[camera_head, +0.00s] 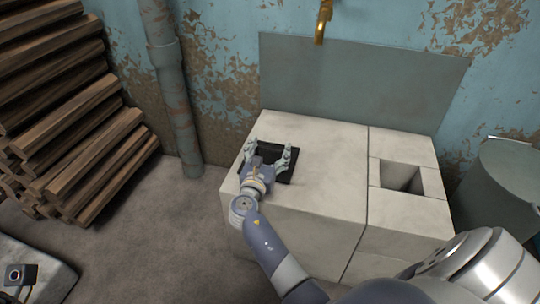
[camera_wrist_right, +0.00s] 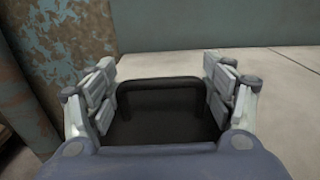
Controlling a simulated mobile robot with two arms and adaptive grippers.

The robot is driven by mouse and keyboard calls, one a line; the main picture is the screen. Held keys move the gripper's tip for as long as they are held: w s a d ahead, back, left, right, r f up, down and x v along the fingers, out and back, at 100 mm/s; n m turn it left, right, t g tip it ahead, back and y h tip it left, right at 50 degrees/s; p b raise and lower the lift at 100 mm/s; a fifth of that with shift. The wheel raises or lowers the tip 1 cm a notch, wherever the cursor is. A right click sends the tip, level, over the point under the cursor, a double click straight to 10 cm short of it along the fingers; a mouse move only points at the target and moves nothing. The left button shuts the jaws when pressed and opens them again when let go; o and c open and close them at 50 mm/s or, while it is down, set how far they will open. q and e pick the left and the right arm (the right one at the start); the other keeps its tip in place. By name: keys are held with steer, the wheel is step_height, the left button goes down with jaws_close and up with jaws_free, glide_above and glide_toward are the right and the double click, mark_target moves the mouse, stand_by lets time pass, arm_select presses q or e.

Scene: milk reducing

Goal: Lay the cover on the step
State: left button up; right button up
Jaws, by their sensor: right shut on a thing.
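The cover (camera_head: 292,152) is a black, square piece with a raised bar handle, at the left part of the pale stone step (camera_head: 310,210). It also shows in the right wrist view (camera_wrist_right: 160,130), where the handle bar spans between my fingers. My right gripper (camera_head: 272,155) is shut on the cover, one finger at each side of the handle. The cover looks level, at or very close to the step's top; I cannot tell whether it touches. The gripper hides part of it. My left gripper is not in view.
A square opening (camera_head: 402,177) is in the right part of the step. A grey panel (camera_head: 360,80) stands behind, with a brass tap (camera_head: 323,22) above. A pipe (camera_head: 170,90) and stacked wood (camera_head: 60,110) are left. A grey-green drum (camera_head: 505,185) stands right.

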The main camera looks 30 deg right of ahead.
steer(key=shift+f, duration=0.1)
stand_by(0.3)
steer(key=o, duration=1.1)
steer(key=shift+f, duration=0.2)
steer(key=o, duration=0.3)
